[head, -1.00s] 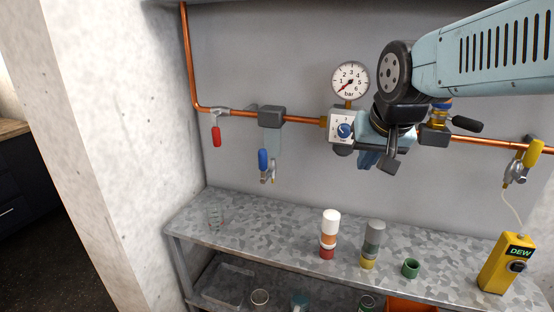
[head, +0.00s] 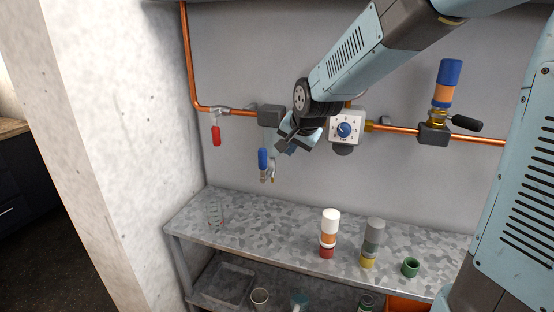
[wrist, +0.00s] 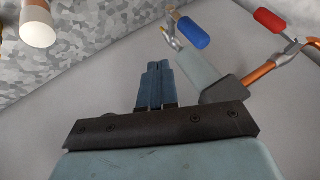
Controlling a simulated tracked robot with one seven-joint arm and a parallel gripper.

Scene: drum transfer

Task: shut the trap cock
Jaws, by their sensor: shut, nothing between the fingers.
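The trap cock (head: 266,177) hangs below the water trap, whose grey head (head: 271,116) is on the copper pipe. Its blue handle (head: 263,158) stands upright in front of the pale trap bowl, with metal fittings below. In the wrist view the blue handle (wrist: 194,32) shows at the upper right, beyond the end of the trap bowl (wrist: 200,68). My gripper (head: 283,147) is just right of the trap, apart from the blue handle. In the wrist view its blue fingers (wrist: 155,72) are together with nothing between them.
A red-handled valve (head: 216,135) hangs on the pipe to the left. The regulator (head: 347,129) is close on the right, and a black-levered valve (head: 466,123) is farther right. Below, the metal shelf (head: 285,230) holds several small items.

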